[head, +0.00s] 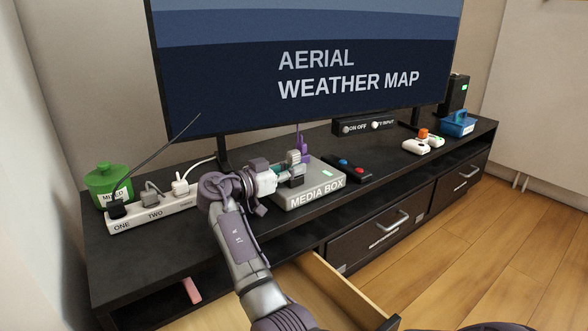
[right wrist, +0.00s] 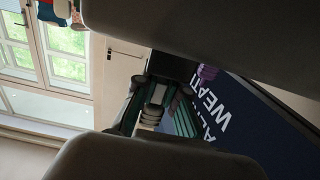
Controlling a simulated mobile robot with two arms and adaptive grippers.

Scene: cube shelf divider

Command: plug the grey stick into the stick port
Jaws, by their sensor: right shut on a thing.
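My right gripper (head: 296,168) is over the media box (head: 318,193), its fingers close above the box top. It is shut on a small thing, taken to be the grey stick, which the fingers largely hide. In the right wrist view the fingers (right wrist: 155,108) show between two large grey shapes close to the camera. A purple upright piece (head: 303,148) stands just behind the fingers; purple also shows in the right wrist view (right wrist: 207,73). I cannot make out the stick port, nor whether the stick touches it. My left gripper is not in view.
A power strip (head: 155,214) with plugs and a green pot (head: 108,184) stand left. A button pad (head: 346,169), game controllers (head: 424,143) and a blue container (head: 458,124) lie right. The television (head: 310,60) rises behind. One drawer (head: 345,290) is open; a pink piece (head: 191,290) lies below.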

